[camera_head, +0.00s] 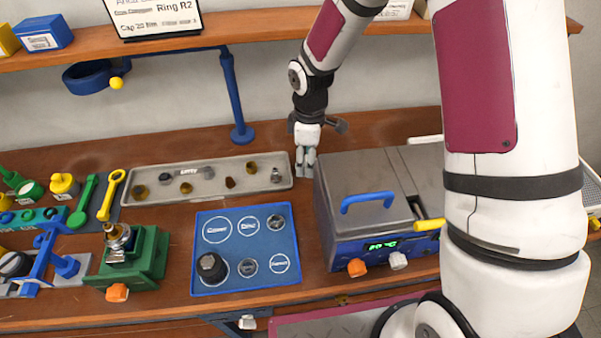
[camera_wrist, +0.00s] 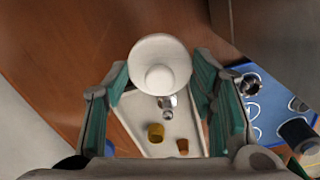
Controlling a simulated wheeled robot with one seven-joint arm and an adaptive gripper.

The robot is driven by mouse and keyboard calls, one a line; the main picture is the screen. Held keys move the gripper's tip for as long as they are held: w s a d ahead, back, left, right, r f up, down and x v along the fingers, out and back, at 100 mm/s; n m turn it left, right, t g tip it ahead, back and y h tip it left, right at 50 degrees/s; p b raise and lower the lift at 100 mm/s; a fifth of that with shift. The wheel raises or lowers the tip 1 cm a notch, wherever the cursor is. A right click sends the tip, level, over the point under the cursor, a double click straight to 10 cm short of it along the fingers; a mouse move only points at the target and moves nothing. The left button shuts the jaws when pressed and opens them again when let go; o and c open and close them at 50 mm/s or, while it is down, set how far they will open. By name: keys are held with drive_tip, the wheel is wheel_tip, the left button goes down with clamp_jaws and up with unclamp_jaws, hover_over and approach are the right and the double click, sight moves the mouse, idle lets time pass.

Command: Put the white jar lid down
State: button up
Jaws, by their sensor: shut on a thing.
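The white jar lid (camera_wrist: 160,52) is a round white disc with a raised middle, seen in the wrist view between my fingertips. My gripper (camera_wrist: 160,80) is shut on it, with a green-padded finger on each side. In the head view my gripper (camera_head: 306,168) points down at the right end of the pale parts tray, just left of the grey machine. The lid cannot be made out clearly there. How far it is above the bench is hard to tell.
The pale tray (camera_head: 220,188) holds several small parts. The grey machine (camera_head: 362,172) with a blue handle stands right. A blue mat (camera_head: 228,258) with marked circles lies in front. A blue stand (camera_head: 232,100) rises behind. Bare wood (camera_wrist: 75,55) shows beside the lid.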

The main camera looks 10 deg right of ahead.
sight(307, 181)
drive_tip(key=shift+f+p, duration=0.35)
drive_tip(key=shift+f, duration=2.55)
drive_tip(key=shift+f, duration=0.15)
drive_tip(key=o, duration=0.8)
drive_tip(key=shift+o, duration=0.2)
